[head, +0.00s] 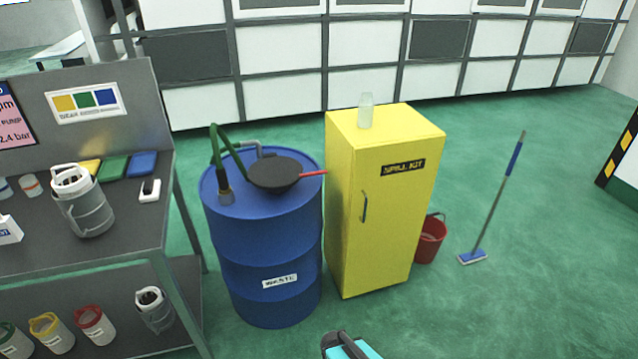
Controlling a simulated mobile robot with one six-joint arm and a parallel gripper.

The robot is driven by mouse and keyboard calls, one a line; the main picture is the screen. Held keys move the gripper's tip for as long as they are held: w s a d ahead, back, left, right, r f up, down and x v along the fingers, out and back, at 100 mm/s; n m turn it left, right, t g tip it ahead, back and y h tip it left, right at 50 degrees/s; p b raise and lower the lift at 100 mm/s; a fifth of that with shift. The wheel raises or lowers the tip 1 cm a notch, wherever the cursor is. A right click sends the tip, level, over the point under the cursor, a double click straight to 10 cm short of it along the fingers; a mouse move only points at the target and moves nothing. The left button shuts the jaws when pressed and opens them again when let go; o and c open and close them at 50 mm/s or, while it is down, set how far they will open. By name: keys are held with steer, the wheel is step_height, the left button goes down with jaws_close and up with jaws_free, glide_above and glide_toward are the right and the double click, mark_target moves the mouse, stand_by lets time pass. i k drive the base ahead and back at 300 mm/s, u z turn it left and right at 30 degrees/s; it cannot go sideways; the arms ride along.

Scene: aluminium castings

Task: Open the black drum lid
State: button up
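The black drum lid (274,174) is a round, dark disc on top of the blue waste drum (262,235). It looks shut, lying about level over the right part of the drum top. A red handle (313,173) sticks out from its right side toward the yellow cabinet. What is under the lid is hidden. The drum stands upright on the floor with a "WASTE" label on its front.
The yellow spill kit cabinet (385,200) stands close on the drum's right, a clear container (366,110) on top. The grey bench (130,225) is on the left. A dark and teal object (350,347) shows at the bottom edge.

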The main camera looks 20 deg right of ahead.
mark_target(280, 171)
steer(key=z, duration=0.1)
steer(key=k, duration=0.6)
steer(key=u, duration=0.75)
steer(key=i, duration=1.05)
steer(key=u, duration=0.1)
